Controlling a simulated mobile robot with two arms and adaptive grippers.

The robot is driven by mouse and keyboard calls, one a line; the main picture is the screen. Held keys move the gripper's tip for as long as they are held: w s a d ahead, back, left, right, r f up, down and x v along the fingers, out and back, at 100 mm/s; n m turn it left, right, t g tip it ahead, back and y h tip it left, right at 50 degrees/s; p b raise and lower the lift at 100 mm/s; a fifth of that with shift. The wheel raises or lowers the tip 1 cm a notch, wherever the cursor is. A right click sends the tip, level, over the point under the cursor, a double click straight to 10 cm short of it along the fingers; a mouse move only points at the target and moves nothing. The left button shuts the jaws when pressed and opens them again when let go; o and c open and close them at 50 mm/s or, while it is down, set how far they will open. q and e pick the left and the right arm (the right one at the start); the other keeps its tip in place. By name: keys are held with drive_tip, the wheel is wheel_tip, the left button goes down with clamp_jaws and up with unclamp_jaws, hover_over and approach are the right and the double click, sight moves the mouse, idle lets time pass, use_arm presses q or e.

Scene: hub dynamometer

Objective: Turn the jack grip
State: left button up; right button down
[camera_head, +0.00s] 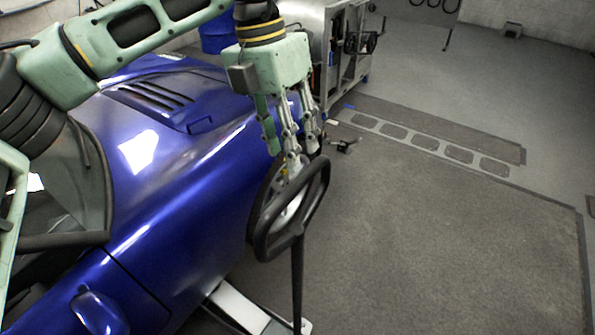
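The jack grip (262,236) is a black, roughly rectangular loop handle on top of a dark upright pole (297,285), right of the blue car's front wheel area. It is tilted in the picture. My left gripper (291,155), pale green with grey fingers, comes in from above and points down. Its fingers are spread apart, just above the upper part of the loop, with nothing visible between them. Whether a fingertip touches the loop is unclear. My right gripper is out of the picture.
A blue car (190,215) fills the left, close to the grip. A light metal piece (240,305) lies low beside it. A metal cabinet (345,50) stands behind, with a small dark item (343,146) on the floor. The grey floor (450,240) at right is clear.

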sight(294, 183)
use_arm(q)
drive_tip(key=p+x, duration=0.2)
drive_tip(key=x, duration=0.4)
drive_tip(key=shift+a+f, duration=0.15)
drive_tip(key=shift+f, duration=0.05)
drive_tip(key=shift+s+f+p, duration=0.1)
drive_tip(key=shift+f+p, duration=0.25)
drive_tip(key=shift+f, duration=0.25)
clamp_jaws()
